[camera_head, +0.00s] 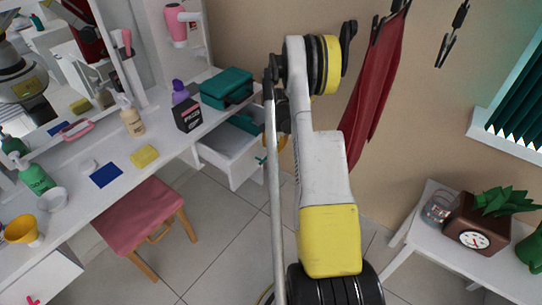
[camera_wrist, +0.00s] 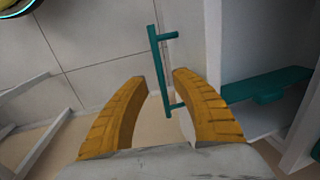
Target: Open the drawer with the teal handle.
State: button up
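The white drawer (camera_head: 229,154) stands pulled out from under the right end of the white vanity, with a teal item (camera_head: 245,123) inside. Its teal handle (camera_head: 262,160) shows on the front, beside my arm. In the wrist view the teal handle (camera_wrist: 157,60) is a bar with two posts. My gripper (camera_wrist: 160,77) is open, with one orange finger on each side of the handle's lower part. I cannot tell whether either finger touches it. In the head view my arm hides most of the gripper.
A pink stool (camera_head: 150,218) stands in front of the vanity (camera_head: 205,128). A teal box (camera_head: 226,88) sits on its right end. A red cloth (camera_head: 378,85) hangs on the wall. A white side table (camera_head: 425,235) stands at right. Tiled floor is clear between.

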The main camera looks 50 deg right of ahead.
aim_at(271, 153)
jog(key=shift+w+f+b, duration=0.2)
jog(key=shift+f+b, duration=0.05)
jog(key=shift+f, duration=0.65)
jog(key=shift+w+f+b, duration=0.15)
jog(key=shift+f+b, duration=0.1)
jog(key=shift+f, duration=0.6)
jog(key=shift+c, duration=0.2)
grip_shut()
jog(key=shift+s, duration=0.1)
